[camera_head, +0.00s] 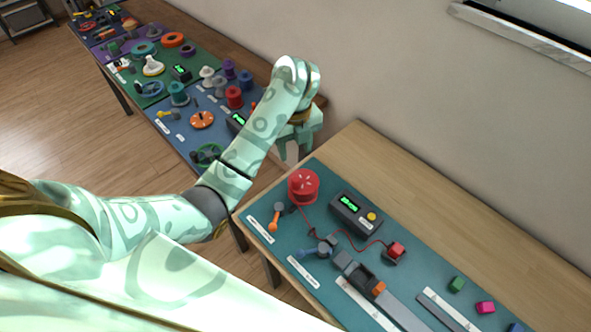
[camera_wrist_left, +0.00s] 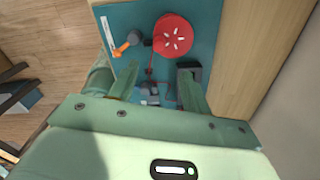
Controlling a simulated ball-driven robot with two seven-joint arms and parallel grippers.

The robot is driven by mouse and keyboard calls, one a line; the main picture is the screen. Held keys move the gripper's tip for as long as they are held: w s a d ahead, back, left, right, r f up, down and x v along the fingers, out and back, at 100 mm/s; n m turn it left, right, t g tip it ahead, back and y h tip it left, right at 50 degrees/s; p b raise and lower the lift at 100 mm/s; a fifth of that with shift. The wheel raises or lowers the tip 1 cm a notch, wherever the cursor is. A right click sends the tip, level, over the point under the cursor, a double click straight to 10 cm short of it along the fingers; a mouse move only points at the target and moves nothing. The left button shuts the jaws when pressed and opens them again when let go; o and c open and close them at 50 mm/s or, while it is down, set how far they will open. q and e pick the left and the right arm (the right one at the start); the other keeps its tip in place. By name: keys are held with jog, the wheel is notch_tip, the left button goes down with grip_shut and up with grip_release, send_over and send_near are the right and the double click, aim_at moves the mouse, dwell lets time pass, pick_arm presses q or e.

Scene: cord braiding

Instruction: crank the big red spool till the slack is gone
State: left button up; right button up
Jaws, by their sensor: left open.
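The big red spool (camera_head: 303,184) stands at the left end of the teal mat; it also shows at the top of the left wrist view (camera_wrist_left: 173,36). Beside it is a crank with an orange handle (camera_head: 273,221) and a grey hub. A thin red cord (camera_head: 372,246) runs from the spool past a grey guide (camera_head: 326,245) to a small red block (camera_head: 396,250), bending in a loose curve near the block. My left gripper (camera_head: 292,149) is above the spool's far side, apart from it. In the left wrist view its jaws (camera_wrist_left: 160,76) are open and empty. My right gripper is not in view.
A dark box with a green display and yellow button (camera_head: 354,214) stands right of the spool. A blue-handled lever (camera_head: 312,251) is near the guide. Green (camera_head: 456,284) and pink (camera_head: 485,307) blocks lie farther right. Another cluttered bench (camera_head: 200,95) is behind. Bare wood lies along the wall.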

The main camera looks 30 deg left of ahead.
aim_at(295, 178)
pick_arm(q)
notch_tip(295, 178, down, 14)
jog(key=b, duration=0.5)
jog(key=shift+r, duration=0.25)
grip_shut()
